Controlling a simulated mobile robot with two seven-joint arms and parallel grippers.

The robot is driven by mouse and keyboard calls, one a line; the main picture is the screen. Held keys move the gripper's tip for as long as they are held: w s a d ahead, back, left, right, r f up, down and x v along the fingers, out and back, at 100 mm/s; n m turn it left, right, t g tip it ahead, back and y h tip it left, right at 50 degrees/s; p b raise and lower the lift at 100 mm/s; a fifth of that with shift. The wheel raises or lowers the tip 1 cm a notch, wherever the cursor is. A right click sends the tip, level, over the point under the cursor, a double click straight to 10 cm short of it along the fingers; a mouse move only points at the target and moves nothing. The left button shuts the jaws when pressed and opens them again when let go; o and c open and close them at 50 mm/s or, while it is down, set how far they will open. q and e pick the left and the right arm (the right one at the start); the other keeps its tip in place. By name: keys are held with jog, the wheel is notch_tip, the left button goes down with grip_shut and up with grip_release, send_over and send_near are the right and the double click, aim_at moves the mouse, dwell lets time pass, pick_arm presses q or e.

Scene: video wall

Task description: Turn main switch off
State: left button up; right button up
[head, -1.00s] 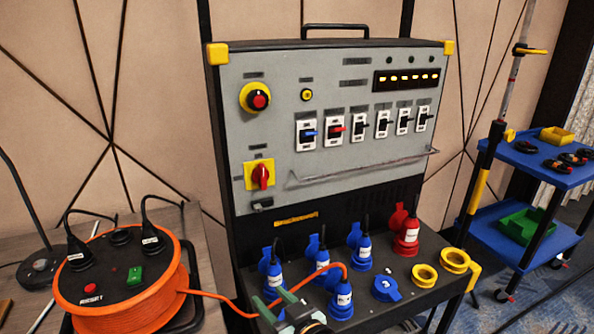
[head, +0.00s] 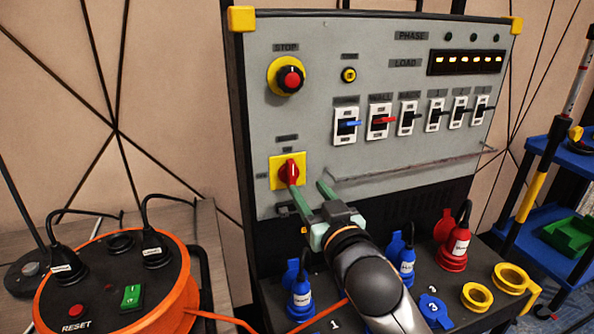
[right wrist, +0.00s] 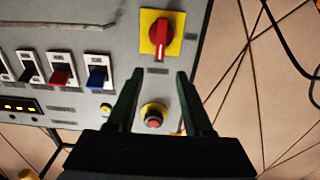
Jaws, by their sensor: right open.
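The main switch is a red rotary handle (head: 289,172) on a yellow square plate (head: 275,164), low on the left of the grey panel. The handle stands about upright. In the right wrist view, which is upside down, the red handle (right wrist: 163,38) appears just beyond the fingertips. My right gripper (head: 308,192) is open and empty, with its green fingers pointing at the panel just below and right of the handle. The fingers also show in the right wrist view (right wrist: 159,73), apart, with nothing between them. My left gripper is not in view.
A red stop button (head: 290,79) sits above the switch, and several breaker levers (head: 379,121) are to the right. A thin rail (head: 420,166) crosses the panel. Blue and red plugs (head: 456,248) stand on the ledge below. An orange cable reel (head: 165,293) is at left.

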aim_at(293, 167)
jog(key=x, duration=0.9)
jog(key=shift+b, duration=0.3)
jog(key=shift+f, duration=0.1)
grip_shut()
